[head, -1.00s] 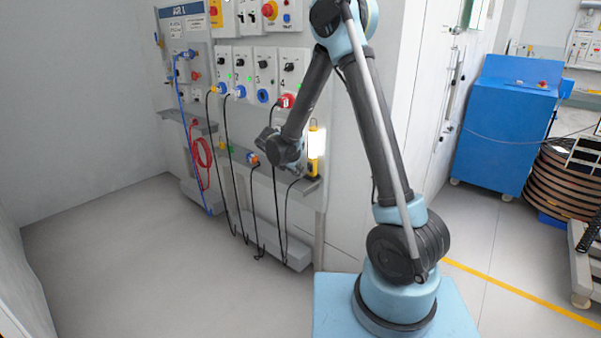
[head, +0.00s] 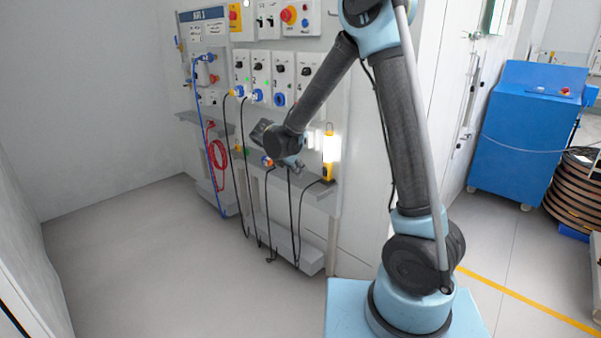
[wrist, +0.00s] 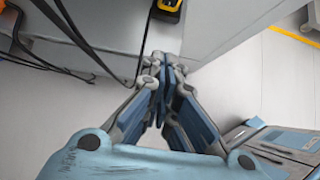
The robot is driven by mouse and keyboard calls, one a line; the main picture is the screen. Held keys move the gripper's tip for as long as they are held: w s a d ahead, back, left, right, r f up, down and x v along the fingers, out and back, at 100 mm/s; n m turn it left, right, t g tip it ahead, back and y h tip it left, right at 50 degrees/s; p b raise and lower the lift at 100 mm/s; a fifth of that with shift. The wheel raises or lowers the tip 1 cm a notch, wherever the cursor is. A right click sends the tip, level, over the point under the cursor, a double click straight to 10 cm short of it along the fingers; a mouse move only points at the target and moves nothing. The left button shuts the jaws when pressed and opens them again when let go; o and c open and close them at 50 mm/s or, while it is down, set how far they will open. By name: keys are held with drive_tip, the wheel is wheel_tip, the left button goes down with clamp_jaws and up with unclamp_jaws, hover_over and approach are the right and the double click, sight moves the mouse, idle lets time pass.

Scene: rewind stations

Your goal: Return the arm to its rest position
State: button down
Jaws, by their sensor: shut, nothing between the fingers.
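My arm stands bent on its light blue base in the head view, with the forearm reaching down to the left. My gripper (head: 296,166) hangs in front of the wall panel's lower shelf, left of a lit yellow work lamp (head: 330,158). In the wrist view my gripper (wrist: 165,66) has its blue-padded fingers together at the tips, with nothing between them. Part of the lamp's yellow base (wrist: 168,8) shows at the top there. The arm's forearm hides part of the panel's right side.
The panel (head: 208,28) carries switch boxes, sockets and hanging cables (head: 244,165). A shelf (head: 315,192) juts out below. A blue cabinet (head: 520,135) and a coiled reel (head: 575,190) stand at right. The floor (head: 130,250) at left is clear.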

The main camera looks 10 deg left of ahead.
drive_tip(key=s+d+r+m+g, duration=0.15)
drive_tip(key=s+d+m, duration=0.25)
drive_tip(key=d, duration=0.4)
drive_tip(key=s+d+r+m+g+y, duration=0.1)
drive_tip(key=s+d+r+m, duration=0.2)
drive_tip(key=d+m, duration=0.35)
drive_tip(key=s+d+r+m+g, duration=0.1)
drive_tip(key=s+d+r+m, duration=0.25)
drive_tip(key=d, duration=0.65)
drive_tip(key=s+d+f+m+y, duration=0.1)
drive_tip(key=s+d+f+m, duration=0.1)
drive_tip(key=s+m, duration=0.3)
drive_tip(key=s+d+f+m+y, duration=0.1)
drive_tip(key=s+d+m, duration=0.3)
drive_tip(key=s, duration=0.5)
drive_tip(key=s+d+f+m+y, duration=0.1)
drive_tip(key=s+d+f+m, duration=0.1)
drive_tip(key=s+f+m, duration=0.2)
drive_tip(key=s+m+g, duration=0.1)
drive_tip(key=s, duration=0.2)
drive_tip(key=shift+d+m+y, duration=0.3)
drive_tip(key=shift+d+y, duration=0.1)
